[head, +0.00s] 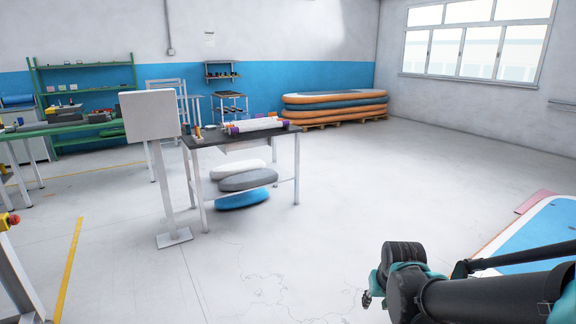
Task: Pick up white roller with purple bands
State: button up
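A white roller with purple bands (260,125) lies on the dark top of a work table (205,140), left of the middle in the head view. Purple shows near both of its ends. It lies close to other white rolls with orange parts, so its far side is partly hidden. My arm reaches in from the lower right. My gripper (369,299) is at the arm's end, low in the view, far from the table and the roller. It is small and partly hidden by the wrist, so its opening is unclear.
A grey panel on a post (150,116) stands in front of the table's left end. Stacked boards (335,107) stand at the back wall. A blue board (540,240) is at right. The middle floor is clear.

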aim_at(239, 130)
jog(key=i+j+u, duration=0.4)
jog(key=i, duration=0.4)
jog(key=i+u, duration=0.35)
jog(key=i, duration=2.45)
